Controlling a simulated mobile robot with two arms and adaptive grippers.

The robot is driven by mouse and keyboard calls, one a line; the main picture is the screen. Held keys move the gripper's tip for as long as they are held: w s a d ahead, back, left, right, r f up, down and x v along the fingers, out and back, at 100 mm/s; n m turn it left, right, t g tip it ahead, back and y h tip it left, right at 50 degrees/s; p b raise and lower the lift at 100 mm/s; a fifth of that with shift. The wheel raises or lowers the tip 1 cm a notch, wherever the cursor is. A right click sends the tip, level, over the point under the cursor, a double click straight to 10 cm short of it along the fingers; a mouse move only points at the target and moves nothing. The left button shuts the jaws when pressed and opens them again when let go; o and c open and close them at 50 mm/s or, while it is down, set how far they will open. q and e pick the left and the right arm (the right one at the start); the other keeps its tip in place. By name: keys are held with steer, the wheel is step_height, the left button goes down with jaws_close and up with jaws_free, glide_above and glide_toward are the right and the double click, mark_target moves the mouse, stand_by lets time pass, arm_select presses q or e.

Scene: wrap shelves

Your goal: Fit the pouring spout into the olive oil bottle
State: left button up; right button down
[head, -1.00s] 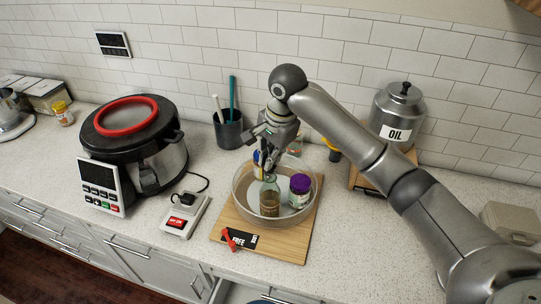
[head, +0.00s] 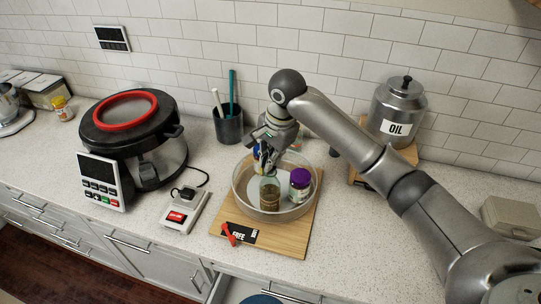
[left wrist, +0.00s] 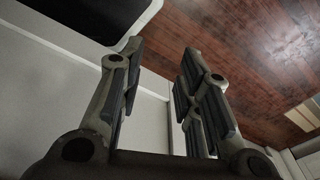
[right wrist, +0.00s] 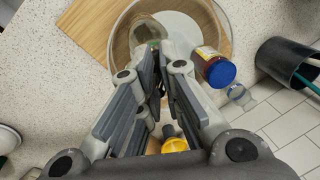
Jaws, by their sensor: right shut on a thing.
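The olive oil bottle (head: 269,194), clear glass with brownish liquid, stands upright in a round clear dish (head: 311,207). It also shows just past my fingertips in the right wrist view (right wrist: 148,31). My right gripper (head: 266,163) is directly above the bottle's mouth, pointing down, its fingers close together. What it holds is almost wholly hidden between the fingers; I take it to be the pouring spout. I cannot tell whether it touches the bottle. My left gripper (left wrist: 160,65) is open and empty, away from the counter top, over cabinet fronts and floor.
A purple-lidded jar (head: 300,184) stands right of the bottle in the dish, and a blue-lidded jar (right wrist: 218,71) is close by. The dish sits on a wooden board (head: 290,241) with a small red item. The cooker (head: 148,160), utensil cup (head: 228,127) and oil canister (head: 397,109) stand around.

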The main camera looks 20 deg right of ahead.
steer(key=c, duration=1.5)
jaws_free()
steer(key=r, duration=0.4)
steer(key=s+r, duration=0.1)
steer(key=r, duration=0.2)
steer(key=s+d+r, duration=0.1)
steer(key=r, duration=0.3)
steer(key=shift+d+r, duration=0.1)
steer(key=shift+r, duration=0.25)
